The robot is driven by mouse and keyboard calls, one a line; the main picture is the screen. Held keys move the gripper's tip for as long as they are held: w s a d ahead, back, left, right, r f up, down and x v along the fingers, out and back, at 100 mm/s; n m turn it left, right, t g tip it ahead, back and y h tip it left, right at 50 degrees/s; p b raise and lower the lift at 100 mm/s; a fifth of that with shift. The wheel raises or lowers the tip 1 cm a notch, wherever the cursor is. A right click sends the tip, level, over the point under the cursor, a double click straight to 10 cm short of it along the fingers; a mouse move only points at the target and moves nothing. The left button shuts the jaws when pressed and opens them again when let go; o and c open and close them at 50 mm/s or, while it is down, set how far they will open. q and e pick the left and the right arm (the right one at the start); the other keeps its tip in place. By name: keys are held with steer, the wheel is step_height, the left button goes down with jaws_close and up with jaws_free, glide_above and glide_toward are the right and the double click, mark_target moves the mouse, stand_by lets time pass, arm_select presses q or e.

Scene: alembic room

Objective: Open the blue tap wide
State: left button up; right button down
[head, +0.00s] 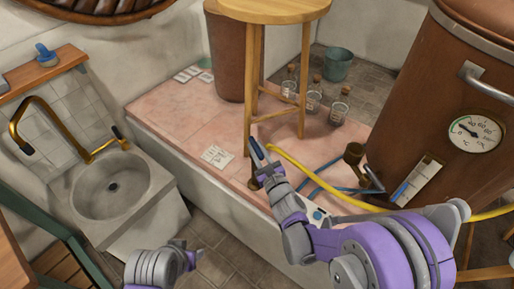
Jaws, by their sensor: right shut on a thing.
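The blue tap (257,152) stands by the front edge of the pink stone platform, its blue lever tilted up and to the left. My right gripper (268,174) is shut on it, and the gripper covers the lower part of the lever and most of the tap body. How far the tap is turned I cannot tell. My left gripper (187,257) is at the bottom of the view, above the floor and away from the tap, seen from behind; its fingers are not clear.
A yellow hose (325,187) and blue hoses (340,168) run right of the tap to the copper boiler (425,85). A wooden stool (277,10) and corked bottles (313,97) stand behind. A stone sink (113,187) is at left. The tiled floor (222,245) in front is clear.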

stand_by(0.3)
steer(key=c, duration=0.8)
jaws_free()
steer(key=shift+o, duration=0.2)
steer(key=shift+s, duration=0.1)
steer(key=v, duration=1)
steer(key=shift+s, duration=0.3)
steer(key=shift+d, duration=0.15)
